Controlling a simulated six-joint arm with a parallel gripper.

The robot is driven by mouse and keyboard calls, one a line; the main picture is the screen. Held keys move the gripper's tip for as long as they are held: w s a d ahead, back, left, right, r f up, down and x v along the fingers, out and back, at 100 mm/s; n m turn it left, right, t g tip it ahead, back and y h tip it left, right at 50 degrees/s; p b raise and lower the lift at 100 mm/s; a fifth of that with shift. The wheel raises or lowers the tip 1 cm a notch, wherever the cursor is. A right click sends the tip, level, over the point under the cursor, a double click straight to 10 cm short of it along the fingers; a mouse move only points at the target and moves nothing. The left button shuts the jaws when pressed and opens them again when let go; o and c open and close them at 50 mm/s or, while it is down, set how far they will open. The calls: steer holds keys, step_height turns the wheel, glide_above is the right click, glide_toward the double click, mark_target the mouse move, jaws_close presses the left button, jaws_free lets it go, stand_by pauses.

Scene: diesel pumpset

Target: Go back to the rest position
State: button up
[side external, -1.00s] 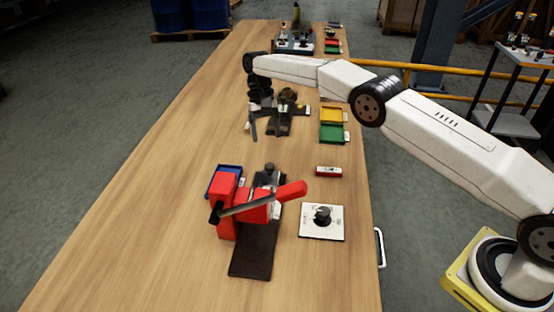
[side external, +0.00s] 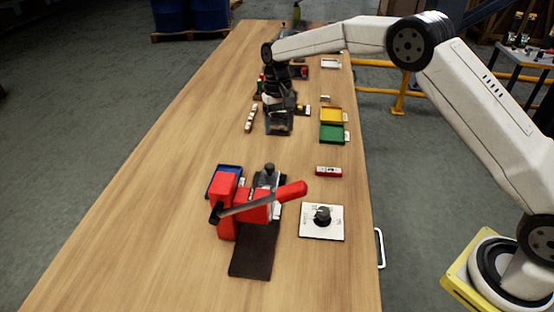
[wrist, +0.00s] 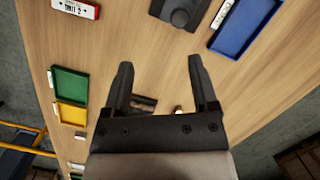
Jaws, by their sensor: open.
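My gripper (side external: 278,108) hangs from my arm over the middle of the long wooden table (side external: 140,200), above a dark fixture (side external: 279,127). Just where its tips are against the fixture is hard to tell in the side view. In the wrist view my gripper (wrist: 160,75) shows two dark fingers spread apart, with bare wood between the tips and nothing held. A small dark cylindrical part (wrist: 143,104) shows past the fingers, partly hidden by the gripper body.
A red machine with a lever (side external: 224,205) and a white plate with a black knob (side external: 322,222) stand nearer the camera. Yellow (side external: 331,115) and green (side external: 332,134) trays, a red labelled block (side external: 328,171) and a blue tray (wrist: 243,25) lie around. The table's left side is clear.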

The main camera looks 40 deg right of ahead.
steer(key=s+d+n+t, duration=0.1)
steer(key=s+d+t, duration=0.1)
steer(key=s, duration=1.2)
steer(key=s+d+n+t+h, duration=0.1)
steer(key=s+d+n+t, duration=0.1)
steer(key=s, duration=1.2)
steer(key=shift+s+d+t, duration=0.15)
steer(key=shift+d+t, duration=0.2)
steer(key=shift+t, duration=0.05)
